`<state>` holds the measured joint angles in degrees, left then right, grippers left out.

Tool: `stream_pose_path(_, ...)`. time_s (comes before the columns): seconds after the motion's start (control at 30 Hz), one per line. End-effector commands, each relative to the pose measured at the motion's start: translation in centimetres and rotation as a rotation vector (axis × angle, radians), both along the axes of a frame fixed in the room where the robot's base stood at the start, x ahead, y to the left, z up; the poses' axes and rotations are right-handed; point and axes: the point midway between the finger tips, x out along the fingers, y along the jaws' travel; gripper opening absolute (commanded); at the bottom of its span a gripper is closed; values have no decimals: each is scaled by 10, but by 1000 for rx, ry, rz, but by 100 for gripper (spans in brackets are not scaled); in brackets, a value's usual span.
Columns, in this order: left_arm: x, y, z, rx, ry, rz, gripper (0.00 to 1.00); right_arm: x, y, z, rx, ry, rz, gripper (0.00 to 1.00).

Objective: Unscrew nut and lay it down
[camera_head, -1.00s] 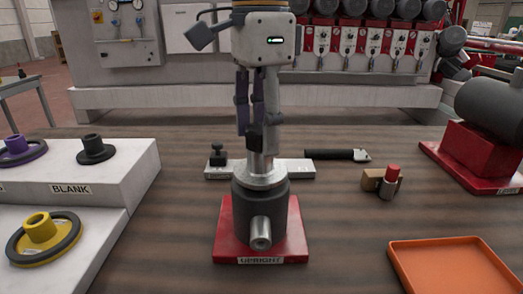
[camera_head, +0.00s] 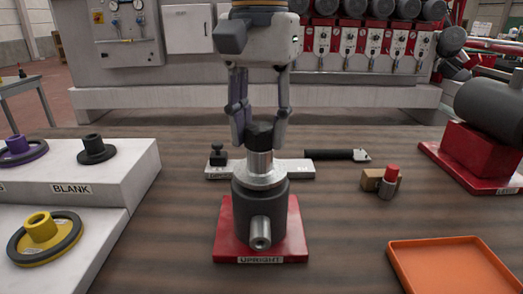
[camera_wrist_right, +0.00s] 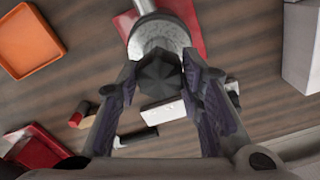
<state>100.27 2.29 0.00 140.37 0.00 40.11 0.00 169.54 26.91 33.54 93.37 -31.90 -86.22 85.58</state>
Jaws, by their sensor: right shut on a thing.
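The black hex nut (camera_head: 259,136) sits at the top of the silver spindle (camera_head: 260,170), which stands upright in a dark cylinder on the red base (camera_head: 228,245) labelled UPRIGHT. My right gripper (camera_head: 260,138) comes straight down from above, its fingers on both sides of the nut. In the right wrist view the nut (camera_wrist_right: 160,72) shows between the two fingertips of my right gripper (camera_wrist_right: 160,76), which is shut on it. Whether any gap lies between nut and spindle cannot be told. My left gripper is not in view.
An orange tray (camera_head: 455,270) lies front right. A stepped white stand (camera_head: 120,190) with wheels is at left. Bare tabletop lies between base and tray.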

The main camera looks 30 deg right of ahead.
Motion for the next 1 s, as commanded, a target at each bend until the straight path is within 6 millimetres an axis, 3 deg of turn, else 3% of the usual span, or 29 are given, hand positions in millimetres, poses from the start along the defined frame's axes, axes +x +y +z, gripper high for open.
stream_pose_path(0.53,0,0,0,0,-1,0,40,0,0,0,-1,1,1432,1)
stream_pose_path(0.67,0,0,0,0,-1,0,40,0,0,0,-1,1,1589,0)
stream_pose_path(0.87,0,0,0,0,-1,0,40,0,0,0,-1,1,1599,0)
stream_pose_path(0.9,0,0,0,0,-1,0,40,0,0,0,-1,1,1599,41)
stream_pose_path(0.93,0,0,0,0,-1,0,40,0,0,0,-2,1,1599,47)
stream_pose_path(1.0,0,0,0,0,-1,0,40,0,0,0,-2,1,1598,48)
